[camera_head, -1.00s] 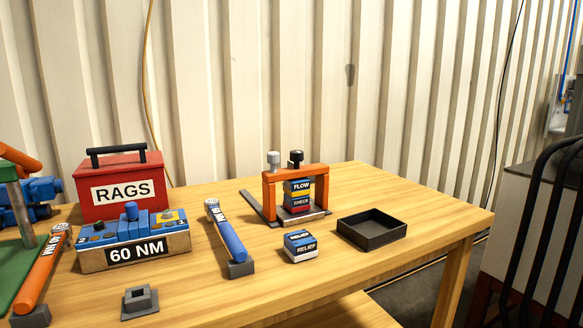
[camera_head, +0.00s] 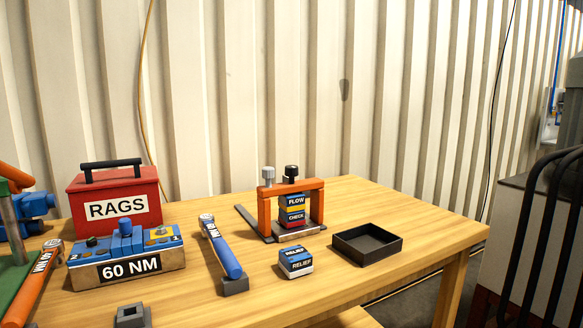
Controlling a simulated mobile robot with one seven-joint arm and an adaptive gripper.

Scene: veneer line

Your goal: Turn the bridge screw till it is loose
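An orange bridge clamp (camera_head: 291,186) stands upright on a dark base towards the back right of the wooden table. Two screws rise from its top bar: one with a grey knob (camera_head: 268,173) at the left end and one with a black knob (camera_head: 291,171) near the middle. Under the bar is a stack of blocks, with FLOW (camera_head: 295,200) above CHECK (camera_head: 292,216). My gripper is not in view.
A RELIEF block (camera_head: 296,262) and an open dark tray (camera_head: 367,243) stand in front of the clamp. A blue-handled wrench (camera_head: 222,248), a 60 NM block (camera_head: 128,264) and a red RAGS box (camera_head: 115,196) are to the left. Bare tabletop lies between them.

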